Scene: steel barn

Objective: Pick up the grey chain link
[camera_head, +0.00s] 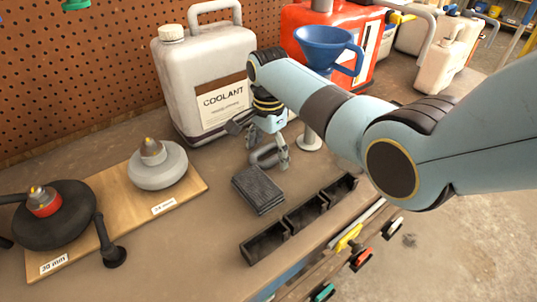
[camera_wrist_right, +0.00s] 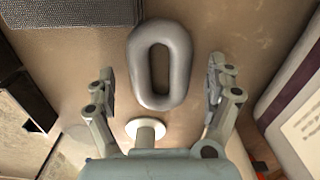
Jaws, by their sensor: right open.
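The grey chain link (camera_head: 262,161) is an oval ring lying on the workbench in front of the coolant can. In the right wrist view the link (camera_wrist_right: 183,62) lies lengthwise between my right gripper's fingers, with bare bench showing on both sides of it. My right gripper (camera_head: 268,152) points down over the link and is open, also in the wrist view (camera_wrist_right: 161,78). Its fingers stand apart from the link's sides there. The fingers partly cover the link in the head view. My left gripper is not in view.
A white coolant can (camera_head: 178,84) stands behind, with a red can (camera_head: 300,18) and blue funnel (camera_head: 323,40) beside it. A dark ribbed pad (camera_head: 258,190) and black tray (camera_head: 265,246) lie in front. A wooden board (camera_head: 118,207) with weights is at left.

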